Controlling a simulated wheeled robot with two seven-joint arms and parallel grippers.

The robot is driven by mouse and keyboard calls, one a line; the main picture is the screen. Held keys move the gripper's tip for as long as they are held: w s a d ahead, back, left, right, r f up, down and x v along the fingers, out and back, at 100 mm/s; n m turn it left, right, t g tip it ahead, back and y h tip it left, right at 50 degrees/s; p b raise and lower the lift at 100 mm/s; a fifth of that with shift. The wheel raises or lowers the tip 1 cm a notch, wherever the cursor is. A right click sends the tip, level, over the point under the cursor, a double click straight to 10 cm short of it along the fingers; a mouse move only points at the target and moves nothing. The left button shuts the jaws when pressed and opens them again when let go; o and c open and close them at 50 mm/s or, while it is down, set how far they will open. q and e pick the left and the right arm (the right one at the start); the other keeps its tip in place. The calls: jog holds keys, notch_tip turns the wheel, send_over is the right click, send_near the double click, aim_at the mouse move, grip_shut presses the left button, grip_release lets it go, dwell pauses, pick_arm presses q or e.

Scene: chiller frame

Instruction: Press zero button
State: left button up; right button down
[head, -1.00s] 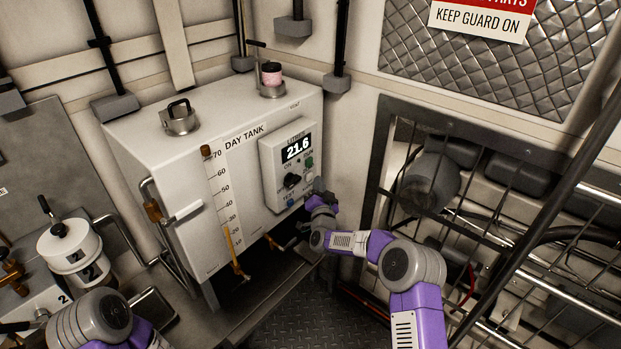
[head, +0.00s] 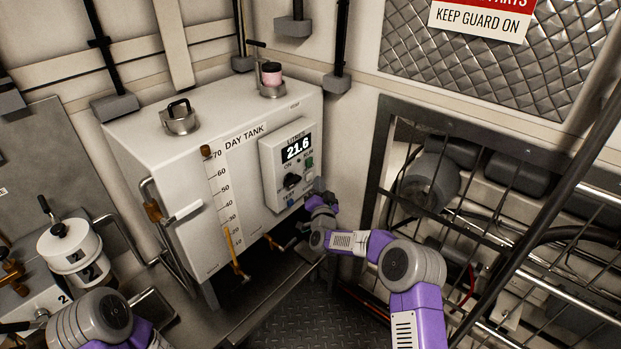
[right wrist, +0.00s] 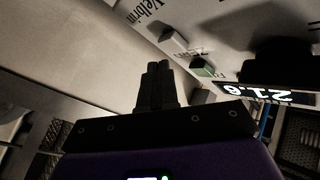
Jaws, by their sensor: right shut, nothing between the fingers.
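The right wrist view shows the panel upside down, with the green button (right wrist: 202,68) and a pale grey button (right wrist: 173,39) beside a label that seems to read ZERO. My right gripper (head: 318,187) is at the box's lower right edge. Its shut, empty fingers (right wrist: 155,70) appear apart from the grey button. My left gripper is out of view; only its arm shows.
The white day tank (head: 160,150) has a level scale and pipe handles on its left. A wire guard (head: 500,220) stands right of my right arm. A white canister (head: 70,245) is at the left. Dark floor plate (head: 310,300) lies open below.

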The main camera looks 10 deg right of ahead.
jog(key=shift+w+a, duration=0.1)
jog(key=shift+w, duration=0.05)
dwell(0.3)
jog(key=shift+w+a, duration=0.15)
jog(key=shift+w, duration=0.05)
jog(key=shift+w+a, duration=0.25)
jog(key=shift+w, duration=0.1)
dwell(0.9)
jog(key=shift+s, duration=0.1)
jog(key=shift+s+d, duration=0.5)
jog(key=shift+s, duration=0.1)
jog(key=shift+s+d, duration=0.8)
jog(key=shift+s, duration=0.2)
jog(key=shift+s+d, duration=0.75)
jog(key=shift+s, duration=0.25)
jog(key=shift+f, duration=0.1)
